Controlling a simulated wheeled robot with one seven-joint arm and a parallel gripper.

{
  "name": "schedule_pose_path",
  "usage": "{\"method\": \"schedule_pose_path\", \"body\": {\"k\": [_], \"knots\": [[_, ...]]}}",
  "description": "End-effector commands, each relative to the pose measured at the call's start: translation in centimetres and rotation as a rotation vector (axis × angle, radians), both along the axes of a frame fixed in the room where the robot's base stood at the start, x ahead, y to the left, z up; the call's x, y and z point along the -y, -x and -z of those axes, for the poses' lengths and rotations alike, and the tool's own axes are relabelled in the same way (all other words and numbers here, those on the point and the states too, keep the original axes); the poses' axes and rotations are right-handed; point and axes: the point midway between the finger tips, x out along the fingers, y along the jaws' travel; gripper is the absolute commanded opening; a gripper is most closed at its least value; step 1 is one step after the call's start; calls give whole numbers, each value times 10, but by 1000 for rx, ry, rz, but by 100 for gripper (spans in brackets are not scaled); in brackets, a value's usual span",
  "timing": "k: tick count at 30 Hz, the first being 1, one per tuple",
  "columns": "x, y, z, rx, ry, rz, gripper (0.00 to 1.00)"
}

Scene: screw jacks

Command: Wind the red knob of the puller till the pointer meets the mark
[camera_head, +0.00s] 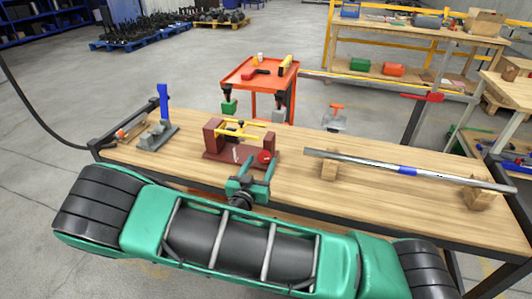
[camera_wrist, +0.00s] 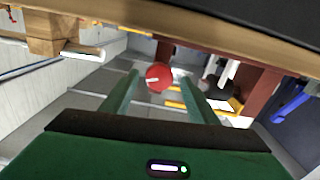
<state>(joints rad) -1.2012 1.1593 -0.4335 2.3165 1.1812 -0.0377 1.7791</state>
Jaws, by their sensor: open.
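The puller (camera_head: 213,138) stands on the workbench, a dark red frame with yellow bars across it. Its round red knob (camera_head: 264,157) is on the near right side, facing me. A pale stripe crosses the knob's face. A small white piece stands on the puller's base; I cannot make out pointer or mark.
A long metal bar (camera_head: 380,166) lies on wooden blocks to the right. A grey vise-like tool (camera_head: 157,136) with a blue upright stands at the left. A red tool trolley (camera_head: 257,77) stands behind the bench. The bench top (camera_head: 300,190) between puller and bar is clear.

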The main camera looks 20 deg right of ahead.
Motion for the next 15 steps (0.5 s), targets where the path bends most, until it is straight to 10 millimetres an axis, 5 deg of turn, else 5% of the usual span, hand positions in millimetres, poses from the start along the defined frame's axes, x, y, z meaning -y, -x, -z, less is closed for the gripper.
{"method": "schedule_pose_path", "body": {"k": [15], "knots": [[41,-56,0,1,-2,1,54]]}}
